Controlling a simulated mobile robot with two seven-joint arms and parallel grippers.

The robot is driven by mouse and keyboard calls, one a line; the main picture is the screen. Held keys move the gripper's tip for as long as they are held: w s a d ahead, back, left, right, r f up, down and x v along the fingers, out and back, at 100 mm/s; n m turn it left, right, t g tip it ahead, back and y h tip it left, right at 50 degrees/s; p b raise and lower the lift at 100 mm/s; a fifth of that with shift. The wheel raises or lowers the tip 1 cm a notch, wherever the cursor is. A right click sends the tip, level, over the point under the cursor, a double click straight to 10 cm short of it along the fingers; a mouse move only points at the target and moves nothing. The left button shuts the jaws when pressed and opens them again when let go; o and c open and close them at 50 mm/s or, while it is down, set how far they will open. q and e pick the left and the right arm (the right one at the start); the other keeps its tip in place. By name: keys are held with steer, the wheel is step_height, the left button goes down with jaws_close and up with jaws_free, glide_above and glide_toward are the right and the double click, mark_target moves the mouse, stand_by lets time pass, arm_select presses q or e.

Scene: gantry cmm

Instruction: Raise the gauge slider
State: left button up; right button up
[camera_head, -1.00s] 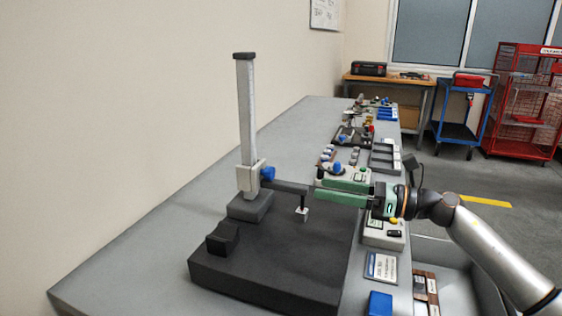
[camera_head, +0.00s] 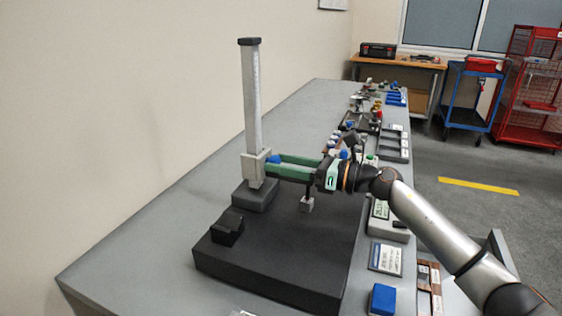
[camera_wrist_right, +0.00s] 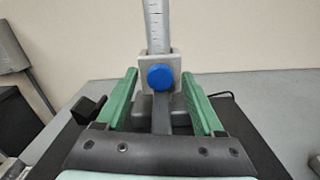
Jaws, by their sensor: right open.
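The height gauge has a tall pale scale column (camera_head: 251,95) standing on a dark base block (camera_head: 254,194). Its light grey slider (camera_head: 252,168) sits low on the column, and a blue knob (camera_head: 273,159) is on its front. The blue knob also shows in the wrist view (camera_wrist_right: 160,77), centred between my fingers. My right gripper (camera_head: 290,167) has green fingers and is open. They reach along both sides of the slider's dark arm, with the tips close to the slider; I cannot tell whether they touch it. A small grey probe block (camera_head: 306,204) hangs from the arm. My left gripper is not in view.
The gauge stands on a black plate (camera_head: 285,250) on a long grey bench (camera_head: 150,255). A black block (camera_head: 227,227) sits at the plate's left front. Boxes, a blue block (camera_head: 382,299) and trays line the bench's right side. A wall is on the left.

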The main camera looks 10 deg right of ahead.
steer(key=shift+w+a, duration=0.2)
steer(key=shift+a, duration=0.1)
steer(key=shift+c, duration=0.3)
jaws_close()
stand_by(1.0)
